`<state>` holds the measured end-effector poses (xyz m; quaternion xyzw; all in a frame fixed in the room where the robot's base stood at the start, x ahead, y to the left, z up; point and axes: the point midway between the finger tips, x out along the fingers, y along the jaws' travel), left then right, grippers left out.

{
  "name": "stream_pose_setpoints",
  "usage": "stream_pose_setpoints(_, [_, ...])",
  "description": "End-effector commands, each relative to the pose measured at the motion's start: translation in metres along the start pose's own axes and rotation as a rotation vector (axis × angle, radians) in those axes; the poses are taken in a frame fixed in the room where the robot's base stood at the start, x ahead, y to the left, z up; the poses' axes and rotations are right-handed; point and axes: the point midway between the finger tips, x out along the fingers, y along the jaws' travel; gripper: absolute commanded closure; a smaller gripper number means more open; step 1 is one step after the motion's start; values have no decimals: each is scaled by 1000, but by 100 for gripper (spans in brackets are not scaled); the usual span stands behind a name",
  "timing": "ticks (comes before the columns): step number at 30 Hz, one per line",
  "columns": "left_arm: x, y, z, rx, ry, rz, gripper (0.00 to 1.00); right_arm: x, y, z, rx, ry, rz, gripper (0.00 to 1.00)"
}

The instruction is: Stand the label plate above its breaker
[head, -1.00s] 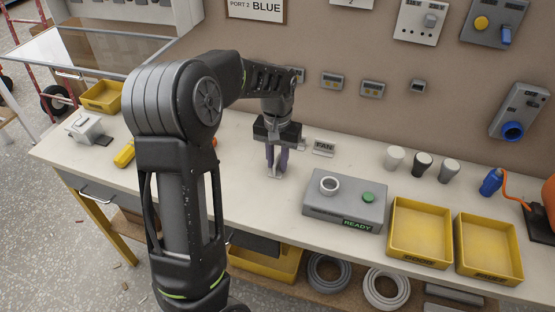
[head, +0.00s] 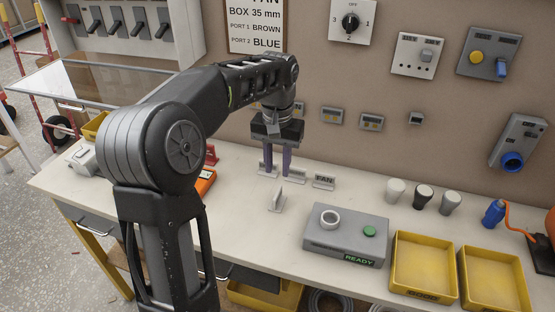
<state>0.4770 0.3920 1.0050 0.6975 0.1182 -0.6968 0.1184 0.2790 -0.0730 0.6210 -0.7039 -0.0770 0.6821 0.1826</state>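A small grey label plate reading FAN (head: 324,182) stands on the bench, right of my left gripper. Another small pale plate (head: 278,200) stands edge-on in front of the gripper, its face not readable. My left gripper (head: 277,172) points down above the back of the bench; its two purple-grey fingers are apart with nothing visible between them. Further pale plate-like pieces (head: 298,175) show beside and behind the fingers, partly hidden. A grey panel with several breaker-like switches (head: 138,22) is on the wall at upper left. My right gripper is out of view.
A grey box (head: 346,236) with a white ring, green button and READY sign stands at the front. Yellow trays (head: 424,295) lie to its right. An orange device (head: 205,181) is partly behind my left arm.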

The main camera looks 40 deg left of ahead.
Motion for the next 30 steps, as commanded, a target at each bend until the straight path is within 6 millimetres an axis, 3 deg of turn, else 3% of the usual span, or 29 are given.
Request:
stream_pose_setpoints(6, [-18, 0, 0, 1, 0, -1, 72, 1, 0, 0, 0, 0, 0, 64])
stream_pose_setpoints(23, [-19, 0, 0, 0, 0, -1, 72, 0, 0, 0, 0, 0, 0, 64])
stream_pose_setpoints(25, [-19, 0, 0, 0, 0, -1, 67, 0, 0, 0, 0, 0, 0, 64])
stream_pose_setpoints(30, [-16, 1, 0, 2, -1, 0, 67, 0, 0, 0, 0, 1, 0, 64])
